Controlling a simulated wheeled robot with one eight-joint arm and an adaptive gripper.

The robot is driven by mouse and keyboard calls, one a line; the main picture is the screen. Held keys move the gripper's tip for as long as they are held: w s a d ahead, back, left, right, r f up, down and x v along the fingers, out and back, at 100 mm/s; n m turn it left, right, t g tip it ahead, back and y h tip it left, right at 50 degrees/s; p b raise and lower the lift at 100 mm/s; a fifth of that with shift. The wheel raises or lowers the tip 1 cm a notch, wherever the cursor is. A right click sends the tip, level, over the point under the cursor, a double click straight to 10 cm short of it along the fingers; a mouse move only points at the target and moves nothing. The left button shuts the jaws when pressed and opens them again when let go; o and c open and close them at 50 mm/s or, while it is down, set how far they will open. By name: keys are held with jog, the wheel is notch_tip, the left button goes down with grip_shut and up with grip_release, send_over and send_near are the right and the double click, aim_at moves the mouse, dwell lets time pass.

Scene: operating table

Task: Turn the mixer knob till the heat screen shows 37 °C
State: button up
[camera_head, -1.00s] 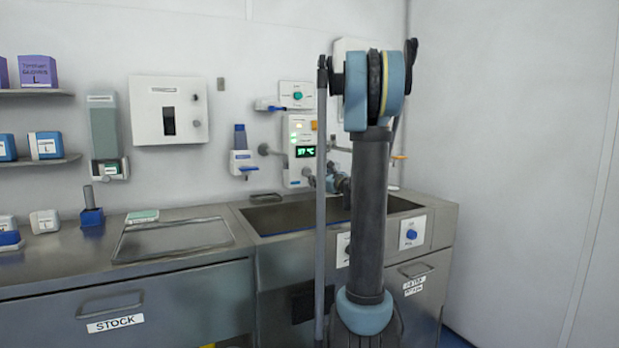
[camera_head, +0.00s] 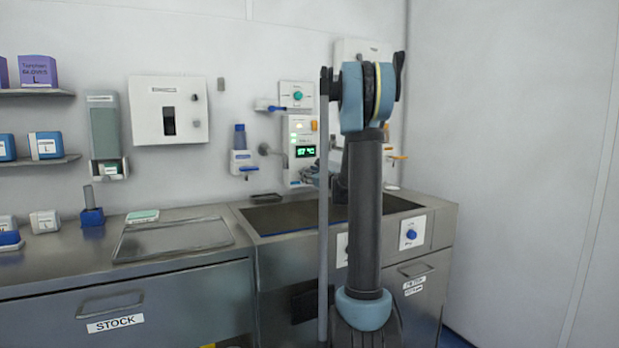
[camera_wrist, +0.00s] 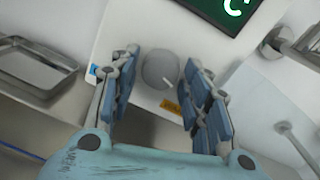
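The heat screen (camera_head: 305,151) is a small dark display with green digits on the white wall panel (camera_head: 297,128) above the sink. Its reading ends in 7 °C; the first digit looks like a 3 but is blurred. The mixer knob (camera_wrist: 160,69) is a round grey dial with a pale pointer mark aimed toward the lower right. My gripper (camera_wrist: 162,57) is open, with one blue-padded finger on each side of the knob and narrow gaps visible. In the head view my arm hides the knob.
The sink (camera_head: 287,216) lies below the panel. A metal tray (camera_head: 172,240) rests on the counter to the left. An orange label (camera_wrist: 172,107) sits below the knob.

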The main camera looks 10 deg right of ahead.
jog(key=c, duration=0.5)
jog(key=shift+n, duration=0.4)
jog(key=o, duration=1.1)
jog(key=shift+c, duration=0.2)
jog(key=shift+s, duration=0.1)
jog(key=v, duration=1.1)
jog(key=shift+s+d, duration=0.15)
jog(key=shift+s, duration=0.15)
jog(key=shift+f, duration=0.1)
